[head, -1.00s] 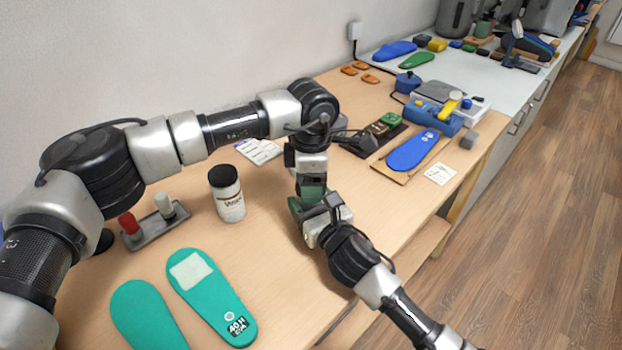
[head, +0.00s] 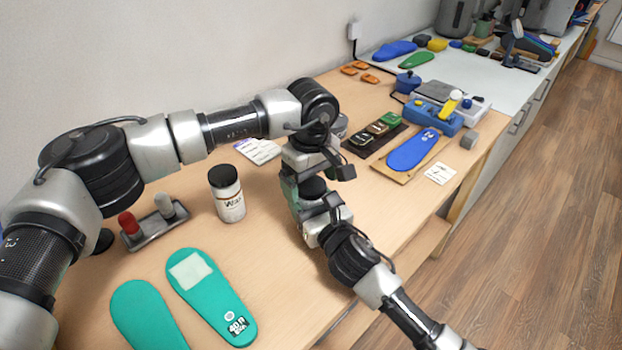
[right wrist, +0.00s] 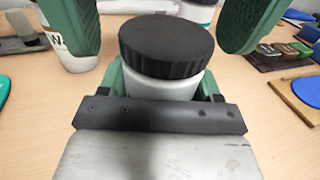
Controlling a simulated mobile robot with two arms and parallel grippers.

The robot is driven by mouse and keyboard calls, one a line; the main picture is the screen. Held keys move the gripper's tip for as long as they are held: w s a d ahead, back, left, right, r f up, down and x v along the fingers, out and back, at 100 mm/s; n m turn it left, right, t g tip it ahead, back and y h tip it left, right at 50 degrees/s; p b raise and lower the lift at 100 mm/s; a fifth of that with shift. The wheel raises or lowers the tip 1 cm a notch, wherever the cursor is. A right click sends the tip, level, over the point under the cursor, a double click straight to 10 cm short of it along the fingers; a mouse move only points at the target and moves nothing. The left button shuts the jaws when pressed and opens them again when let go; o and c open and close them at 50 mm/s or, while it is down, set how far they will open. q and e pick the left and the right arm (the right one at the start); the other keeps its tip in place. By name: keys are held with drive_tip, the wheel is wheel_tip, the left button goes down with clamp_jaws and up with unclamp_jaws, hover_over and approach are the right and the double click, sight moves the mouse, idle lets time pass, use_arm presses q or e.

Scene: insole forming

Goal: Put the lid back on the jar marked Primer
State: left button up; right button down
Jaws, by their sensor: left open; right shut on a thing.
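A pale jar (right wrist: 160,85) with a black ribbed lid (right wrist: 166,42) is in the right wrist view. The lid sits level on the jar's top; whether it is tight cannot be told. No label shows on this side. My right gripper (head: 320,212) is shut on the jar body, its green fingers at the sides. My left gripper (head: 308,178) is open above it, its two green fingers apart on either side of the lid, with gaps. In the head view the dark lid (head: 312,187) shows between the grippers; the jar body is mostly hidden.
A black-lidded jar marked Wax (head: 228,196) stands left of my grippers. A tray with red and white pegs (head: 152,226) and teal insoles (head: 210,295) are front left. A blue insole on a board (head: 412,152) lies right. Bare table lies around the grippers.

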use_arm(q)
wheel_tip(320, 180, up, 12)
idle(0.6)
use_arm(e)
drive_tip(key=shift+c, duration=0.6)
unclamp_jaws()
drive_tip(key=v, duration=0.9)
drive_tip(key=shift+s+d+f+b, duration=0.15)
drive_tip(key=shift+b, duration=0.15)
use_arm(q)
drive_tip(key=shift+f, duration=0.4)
use_arm(e)
drive_tip(key=shift+s+d, duration=0.35)
drive_tip(key=shift+s, duration=0.3)
